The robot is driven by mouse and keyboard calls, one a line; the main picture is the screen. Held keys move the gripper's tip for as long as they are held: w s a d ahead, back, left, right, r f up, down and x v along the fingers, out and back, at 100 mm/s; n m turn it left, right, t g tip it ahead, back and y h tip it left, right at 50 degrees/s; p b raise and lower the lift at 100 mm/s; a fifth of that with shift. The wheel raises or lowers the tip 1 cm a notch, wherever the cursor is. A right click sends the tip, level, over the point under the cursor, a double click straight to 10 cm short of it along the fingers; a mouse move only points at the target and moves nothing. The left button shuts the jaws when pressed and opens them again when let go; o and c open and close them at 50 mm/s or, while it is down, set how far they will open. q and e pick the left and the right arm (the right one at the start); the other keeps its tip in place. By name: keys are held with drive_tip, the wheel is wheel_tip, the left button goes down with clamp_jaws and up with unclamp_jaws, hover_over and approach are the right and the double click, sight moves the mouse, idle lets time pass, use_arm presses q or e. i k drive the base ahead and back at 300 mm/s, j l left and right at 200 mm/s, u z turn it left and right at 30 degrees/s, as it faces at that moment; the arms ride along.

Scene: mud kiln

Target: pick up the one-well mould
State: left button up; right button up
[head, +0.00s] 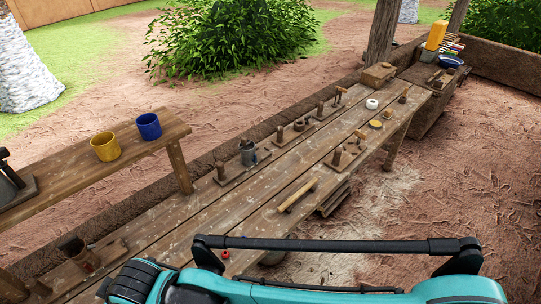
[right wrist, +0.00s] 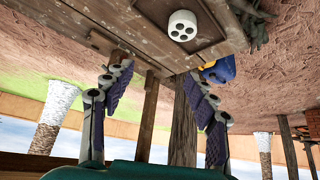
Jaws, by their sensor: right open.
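A small white round piece with a dark hollow in its middle (head: 372,104) sits towards the far end of the long plank bench (head: 238,205) in the head view. It may be the one-well mould, but its detail is too small to be sure. In the right wrist view, which looks upside down, a white round piece with several dark holes (right wrist: 182,25) sits on a wooden surface, beyond the fingertips. My right gripper (right wrist: 160,66) is open, with nothing between its fingers. Neither gripper shows in the head view.
Wooden boards with upright posts and a grey mug (head: 248,153) stand along the bench. A wooden roller (head: 297,195) lies near its front edge. A blue bowl (head: 451,61) sits at the far end.

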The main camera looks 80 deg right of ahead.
sight(371, 104)
drive_tip(key=z, duration=3.35)
drive_tip(key=i+l+z, duration=0.15)
drive_tip(key=i+z, duration=0.15)
drive_tip(key=i, duration=0.15)
drive_tip(key=i+l+z, duration=0.1)
drive_tip(key=i+z, duration=0.2)
drive_tip(key=i, duration=1.45)
drive_tip(key=i+u, duration=0.35)
drive_tip(key=i+l+u, duration=0.15)
drive_tip(key=i+u, duration=0.2)
drive_tip(key=i+l+u, duration=0.55)
drive_tip(key=u, duration=0.2)
drive_tip(key=i+l+u, duration=0.2)
drive_tip(key=u, duration=0.25)
drive_tip(key=i+l+u, duration=0.1)
drive_tip(key=l+u, duration=0.3)
drive_tip(key=i+l+u, duration=0.1)
drive_tip(key=l+u, duration=0.35)
